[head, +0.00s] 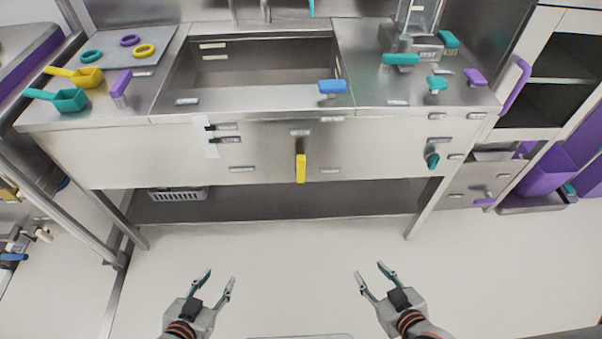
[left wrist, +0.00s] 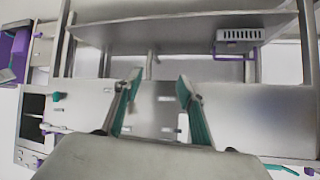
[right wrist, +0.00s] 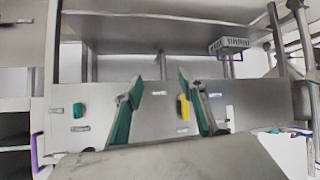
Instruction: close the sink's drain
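The steel sink (head: 265,75) is set into the counter at the back centre; its basin looks empty and I cannot make out the drain opening. A yellow handle (head: 300,168) hangs upright on the front panel below the sink; it also shows in the right wrist view (right wrist: 183,108). A blue handle (head: 332,87) sits on the sink's front rim. The small labels are unreadable. My left gripper (head: 219,277) is open and empty, low in front of the counter. My right gripper (head: 370,269) is open and empty, to the right of and below the yellow handle. Neither touches anything.
Teal handles (head: 432,160) and purple handles (head: 475,77) are on the counter's right part and front. Scoops (head: 70,98) and rings lie at the left. A grey basket (head: 178,194) is on the lower shelf. The floor (head: 285,265) before the counter is clear.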

